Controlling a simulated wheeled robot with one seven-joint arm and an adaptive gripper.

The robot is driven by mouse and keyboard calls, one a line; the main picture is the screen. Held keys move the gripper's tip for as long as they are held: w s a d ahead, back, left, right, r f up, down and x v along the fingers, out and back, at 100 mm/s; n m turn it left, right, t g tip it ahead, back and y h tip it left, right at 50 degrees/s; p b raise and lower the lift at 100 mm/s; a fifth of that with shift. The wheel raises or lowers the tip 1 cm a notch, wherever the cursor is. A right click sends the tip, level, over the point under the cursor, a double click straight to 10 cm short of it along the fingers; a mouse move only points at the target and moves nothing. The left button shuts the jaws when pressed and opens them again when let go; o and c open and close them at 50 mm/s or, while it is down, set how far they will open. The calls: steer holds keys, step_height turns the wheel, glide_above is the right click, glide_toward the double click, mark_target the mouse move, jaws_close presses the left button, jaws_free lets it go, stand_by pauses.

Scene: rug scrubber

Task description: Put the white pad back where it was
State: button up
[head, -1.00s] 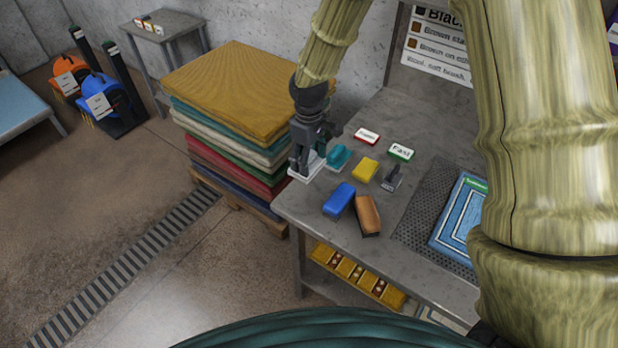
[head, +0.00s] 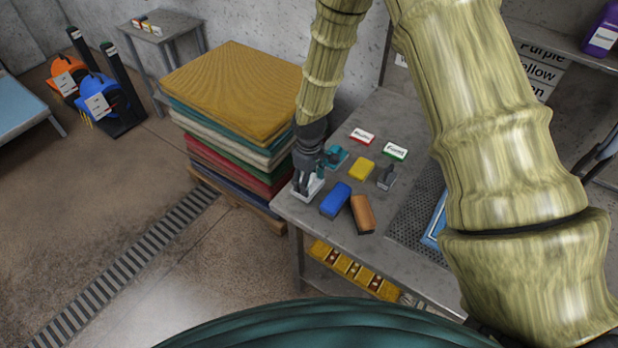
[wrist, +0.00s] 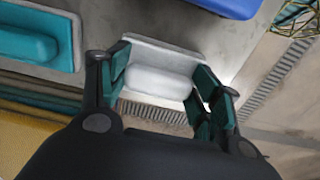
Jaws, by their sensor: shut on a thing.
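The white pad (head: 298,194) is a white block with a flat base and a raised rounded grip, at the table's left corner. My gripper (head: 308,186) points down and is shut on the grip of the white pad. In the wrist view the white pad (wrist: 158,82) sits between the two dark green fingers of my gripper (wrist: 160,88). I cannot tell whether its base touches the table.
On the grey table (head: 292,212) are a teal pad (head: 338,158), a blue pad (head: 335,200), a yellow pad (head: 362,169), a brown block (head: 362,214) and a dark grey tool (head: 387,176). A stack of folded rugs (head: 230,90) stands left of the table.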

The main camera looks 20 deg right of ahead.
steer(key=shift+s+f, duration=0.1)
steer(key=shift+s, duration=0.05)
steer(key=shift+f, duration=0.1)
steer(key=o, duration=0.9)
steer(key=shift+o, duration=0.2)
step_height(320, 180, up, 12)
steer(key=b, duration=0.4)
steer(key=shift+b, duration=0.35)
steer(key=shift+r, duration=0.2)
